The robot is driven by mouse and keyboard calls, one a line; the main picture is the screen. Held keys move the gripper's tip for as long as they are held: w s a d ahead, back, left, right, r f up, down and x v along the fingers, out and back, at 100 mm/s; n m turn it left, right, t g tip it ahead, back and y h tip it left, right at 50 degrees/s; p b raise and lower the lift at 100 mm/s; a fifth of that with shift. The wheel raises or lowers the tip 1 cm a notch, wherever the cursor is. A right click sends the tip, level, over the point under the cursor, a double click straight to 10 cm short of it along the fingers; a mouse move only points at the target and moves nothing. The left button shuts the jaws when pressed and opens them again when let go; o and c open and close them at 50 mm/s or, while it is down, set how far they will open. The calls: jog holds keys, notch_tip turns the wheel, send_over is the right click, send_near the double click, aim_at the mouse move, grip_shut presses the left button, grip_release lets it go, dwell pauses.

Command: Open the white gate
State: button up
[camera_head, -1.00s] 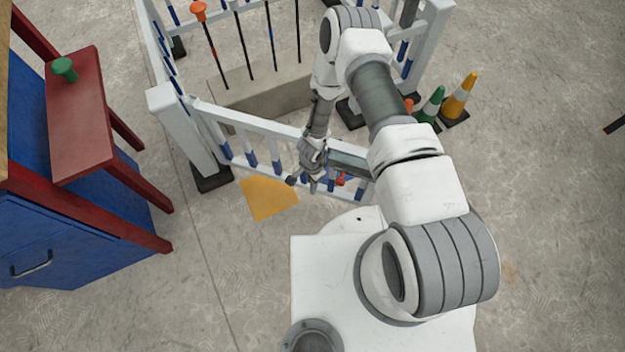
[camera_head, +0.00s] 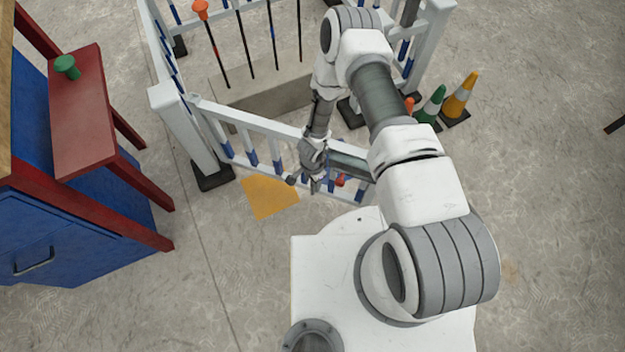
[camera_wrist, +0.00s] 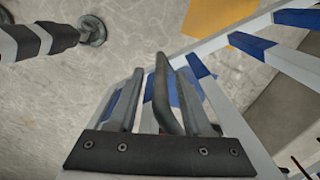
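The white gate (camera_head: 265,128), with blue-banded bars, spans the front of the fenced enclosure. It meets a white post (camera_head: 185,130) at the left, and my arm hides part of its right side. My gripper (camera_head: 304,183) is low in front of the gate. In the wrist view my gripper's two fingers (camera_wrist: 160,88) are apart, with a dark curved bar (camera_wrist: 163,85) between them, likely the gate's handle. A gap shows beside the bar at the left finger; contact with the right finger is unclear.
A red bench (camera_head: 85,120) with a green knob and a blue cabinet (camera_head: 60,240) stand at the left. Orange and green cones (camera_head: 460,98) stand right of the enclosure. A yellow floor patch (camera_head: 268,198) lies before the gate.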

notch_tip(320, 180, up, 18)
jog(key=p, duration=0.5)
jog(key=shift+f+p, duration=0.25)
jog(key=shift+p, duration=0.15)
